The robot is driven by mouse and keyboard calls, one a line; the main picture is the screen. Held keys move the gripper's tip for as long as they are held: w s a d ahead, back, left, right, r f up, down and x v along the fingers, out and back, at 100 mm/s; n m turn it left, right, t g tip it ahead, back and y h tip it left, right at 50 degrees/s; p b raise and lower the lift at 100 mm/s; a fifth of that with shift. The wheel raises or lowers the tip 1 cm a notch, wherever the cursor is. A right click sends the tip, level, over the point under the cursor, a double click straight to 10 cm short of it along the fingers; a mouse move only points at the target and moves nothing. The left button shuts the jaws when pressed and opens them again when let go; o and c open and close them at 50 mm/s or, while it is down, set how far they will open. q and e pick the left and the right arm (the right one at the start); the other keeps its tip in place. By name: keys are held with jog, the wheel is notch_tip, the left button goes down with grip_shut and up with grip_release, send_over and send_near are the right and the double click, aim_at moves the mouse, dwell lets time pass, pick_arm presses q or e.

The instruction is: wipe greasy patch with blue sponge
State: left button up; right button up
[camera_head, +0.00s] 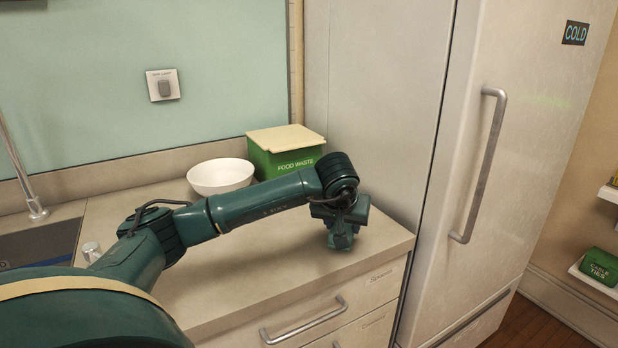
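My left arm reaches in from the left over the beige counter (235,282). My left gripper (341,240) points down over the counter's right end, close to the surface. Its fingers are small, dark and seen from behind, so I cannot tell whether they are open or shut, or whether they hold anything. I cannot make out a blue sponge or a greasy patch; my arm hides part of the counter. My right gripper is out of view.
A white bowl (220,178) and a green food waste bin (287,160) with a cream lid stand at the counter's back. A sink (38,248) is at left. Drawers (375,285) are below. A tall fridge (520,110) with a long handle stands right.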

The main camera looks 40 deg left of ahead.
pick_arm(q)
jog(key=shift+w+a+r+p, duration=0.15)
jog(key=shift+r+p, duration=0.15)
jog(key=shift+r, duration=0.3)
jog(key=shift+s+a+r+p, duration=0.15)
jog(key=shift+r+p, duration=0.1)
jog(key=shift+r, duration=0.35)
jog(key=shift+w+r+p, duration=0.1)
jog(key=shift+r+p, duration=0.2)
jog(key=shift+r, duration=0.15)
jog(key=shift+r+p, duration=0.5)
jog(key=shift+r, duration=0.25)
jog(key=shift+r+p, duration=0.7)
jog(key=shift+r, duration=0.25)
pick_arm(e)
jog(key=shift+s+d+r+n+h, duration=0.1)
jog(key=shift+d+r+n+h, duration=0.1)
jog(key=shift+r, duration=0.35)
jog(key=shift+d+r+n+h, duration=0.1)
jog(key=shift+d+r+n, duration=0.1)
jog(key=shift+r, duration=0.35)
pick_arm(q)
jog(key=shift+d, duration=0.1)
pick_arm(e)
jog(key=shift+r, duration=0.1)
